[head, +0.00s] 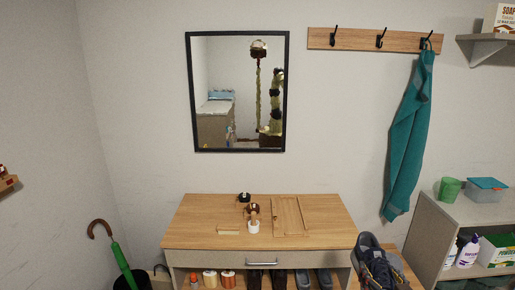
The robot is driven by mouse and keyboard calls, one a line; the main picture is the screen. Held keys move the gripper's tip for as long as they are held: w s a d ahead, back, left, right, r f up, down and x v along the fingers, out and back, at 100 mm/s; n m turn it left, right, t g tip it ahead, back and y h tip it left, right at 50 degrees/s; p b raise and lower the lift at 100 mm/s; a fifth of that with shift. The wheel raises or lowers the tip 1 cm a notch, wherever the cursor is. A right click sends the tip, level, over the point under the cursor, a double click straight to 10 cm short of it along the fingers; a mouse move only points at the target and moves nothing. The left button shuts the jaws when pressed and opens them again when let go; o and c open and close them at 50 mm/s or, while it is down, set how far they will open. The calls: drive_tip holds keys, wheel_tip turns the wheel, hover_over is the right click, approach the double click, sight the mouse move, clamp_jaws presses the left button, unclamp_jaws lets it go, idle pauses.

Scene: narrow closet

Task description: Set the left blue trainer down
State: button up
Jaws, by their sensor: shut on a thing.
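A pair of dark blue-grey trainers (377,264) shows at the bottom right, beside the right end of the wooden dresser. They overlap in the picture, and the lower frame edge cuts them off. I cannot tell which is the left one or what is beneath each. My gripper is not directly in view, so its hold on a trainer cannot be seen. The mirror (238,92) reflects my own column and arm, too small to make out the jaws.
The dresser (190,225) holds a wooden tray (289,216) and several small items, with shoes on the shelf below. An umbrella (122,258) stands in a bin at left.

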drive_tip(key=shift+w+d+h, duration=0.25)
drive_tip(key=shift+w+h, duration=0.05)
drive_tip(key=shift+w, duration=0.05)
drive_tip(key=shift+m+h, duration=0.3)
drive_tip(key=shift+m, duration=0.2)
drive_tip(key=w+f, duration=0.1)
drive_tip(key=f, duration=0.1)
drive_tip(key=w+a+f, duration=0.1)
drive_tip(key=f, duration=0.1)
drive_tip(key=w+a+f, duration=0.1)
drive_tip(key=w+f, duration=0.1)
drive_tip(key=shift+w+a+f, duration=0.1)
drive_tip(key=shift+a+f, duration=0.05)
drive_tip(key=a+f+n+y, duration=0.2)
drive_tip(key=a+f, duration=1.1)
drive_tip(key=f, duration=0.1)
drive_tip(key=s+f, duration=0.5)
drive_tip(key=f, duration=0.1)
drive_tip(key=shift+a+f, duration=0.15)
